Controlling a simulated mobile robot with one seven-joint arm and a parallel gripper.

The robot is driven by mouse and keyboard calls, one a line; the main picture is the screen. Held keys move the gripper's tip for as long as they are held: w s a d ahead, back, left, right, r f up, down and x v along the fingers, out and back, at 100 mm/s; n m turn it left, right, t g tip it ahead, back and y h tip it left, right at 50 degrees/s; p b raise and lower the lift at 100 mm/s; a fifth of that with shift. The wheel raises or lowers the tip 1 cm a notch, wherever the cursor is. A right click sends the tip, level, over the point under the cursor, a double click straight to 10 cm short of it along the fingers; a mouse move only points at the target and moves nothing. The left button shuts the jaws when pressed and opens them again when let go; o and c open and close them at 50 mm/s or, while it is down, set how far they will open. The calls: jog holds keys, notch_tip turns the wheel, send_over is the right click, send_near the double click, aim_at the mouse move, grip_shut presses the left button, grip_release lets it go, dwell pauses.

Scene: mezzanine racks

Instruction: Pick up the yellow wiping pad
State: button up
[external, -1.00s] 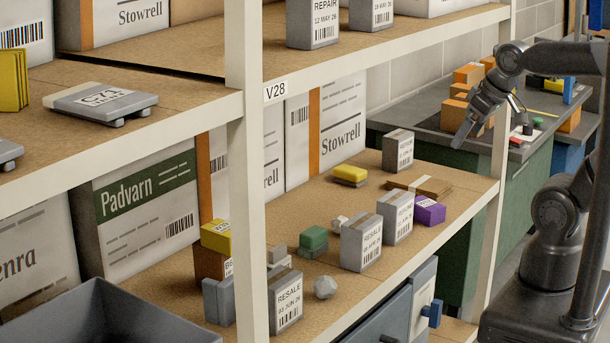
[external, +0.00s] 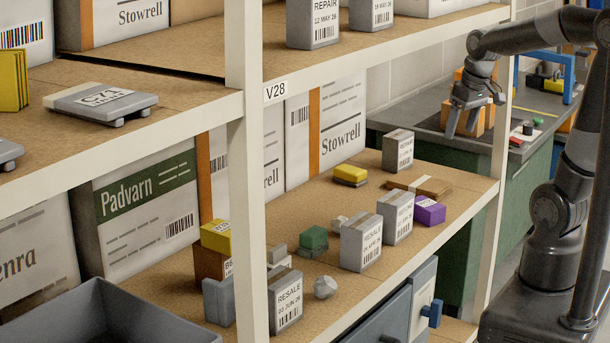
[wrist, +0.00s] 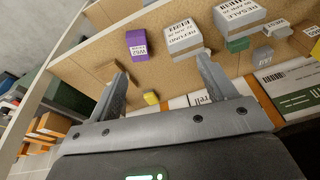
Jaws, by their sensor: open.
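The yellow wiping pad (external: 350,173) lies on the lower shelf board toward its back, with a dark underside. It also shows in the wrist view (wrist: 151,98), small and between my fingers in the picture but well beyond them. My gripper (external: 463,134) is open and empty, to the right of the pad and apart from it, by the right rack post. Its two fingers (wrist: 160,68) reach up into the wrist view with a wide gap between them.
Large cartons (external: 343,123) line the back. The upper shelf edge (external: 400,50) hangs above.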

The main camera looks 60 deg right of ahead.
jog(key=w+d+f+m+y, duration=0.1)
jog(key=w+d+f, duration=0.25)
jog(key=d, duration=0.45)
jog(key=w+d+f+m+g+y, duration=0.1)
jog(key=w+d+f, duration=0.1)
jog(key=d+f, duration=0.35)
jog(key=w+d+f+m+y, duration=0.1)
jog(key=w+d+f, duration=0.2)
jog(key=d, duration=0.7)
jog(key=w+d+m+t+y, duration=0.1)
jog(key=w+d+t+y, duration=0.15)
jog(key=w, duration=1.25)
jog(key=w+d+m+t+y, duration=0.15)
jog(key=w+t, duration=0.25)
jog(key=w, duration=1.1)
jog(key=n+g+h, duration=0.6)
jog(key=g+h, duration=0.1)
send_over(350, 169)
jog(key=shift+t, duration=0.25)
notch_tip(350, 169, down, 10)
jog(key=shift+s+f, duration=0.1)
jog(key=shift+d+f, duration=0.15)
jog(key=shift+f, duration=2.45)
jog(key=shift+f, duration=0.25)
